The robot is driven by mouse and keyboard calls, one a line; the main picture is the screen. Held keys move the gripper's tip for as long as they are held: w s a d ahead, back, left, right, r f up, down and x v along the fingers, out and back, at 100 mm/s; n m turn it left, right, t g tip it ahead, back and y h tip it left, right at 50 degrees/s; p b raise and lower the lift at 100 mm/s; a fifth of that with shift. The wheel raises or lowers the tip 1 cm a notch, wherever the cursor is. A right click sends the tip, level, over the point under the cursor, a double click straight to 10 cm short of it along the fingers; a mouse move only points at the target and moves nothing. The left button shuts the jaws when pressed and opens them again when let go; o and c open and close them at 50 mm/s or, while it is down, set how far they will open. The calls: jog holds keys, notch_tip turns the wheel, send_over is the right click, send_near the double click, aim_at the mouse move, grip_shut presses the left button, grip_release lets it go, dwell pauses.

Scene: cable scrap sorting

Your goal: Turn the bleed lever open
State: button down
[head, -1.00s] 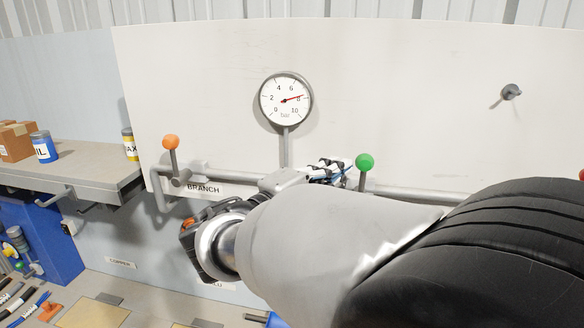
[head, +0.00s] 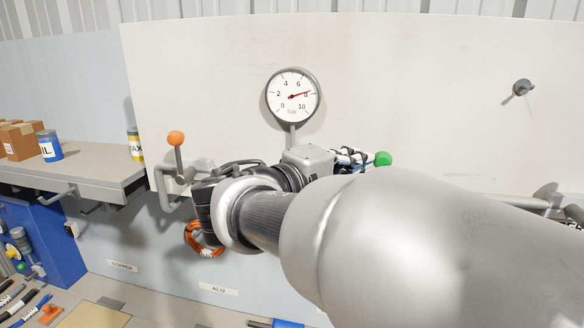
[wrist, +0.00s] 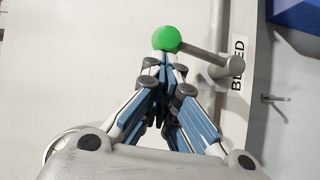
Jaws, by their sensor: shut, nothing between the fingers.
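The bleed lever has a green ball knob (head: 383,159) on a grey rod. In the head view only the knob shows, right of my fingers; my arm hides the rod. In the wrist view the knob (wrist: 167,38) stands just beyond my fingertips, and the rod runs right to its pivot beside the BLEED label (wrist: 239,64). Judged against that label, the lever leans right of upright. My gripper (wrist: 163,60) is shut and empty, its tips at the knob's left side as the panel faces. They touch or nearly touch it.
A pressure gauge (head: 293,95) on the white panel (head: 430,80) reads just under 8 bar. An orange-knobbed lever (head: 176,138) stands upright left of my gripper. A grey knob (head: 524,87) is at upper right. A grey shelf (head: 95,172) juts out at left.

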aim_at(379, 161)
jog(key=d+m+y+b, duration=0.1)
jog(key=d+b, duration=0.1)
jog(key=s+d+m+g+y+b, duration=0.1)
jog(key=m+b, duration=0.1)
jog(key=shift+s+d+r, duration=0.15)
jog(key=shift+d, duration=0.2)
jog(key=s+d+f+m+y+b, duration=0.2)
jog(key=d+f+m+y+b, duration=0.2)
jog(key=d+m+y+b, duration=0.1)
jog(key=shift+d+m+y+b, duration=0.3)
jog(key=shift+d+y+b, duration=0.3)
jog(key=shift+d, duration=0.25)
jog(key=shift+s+d, duration=0.1)
jog(key=shift+r, duration=0.1)
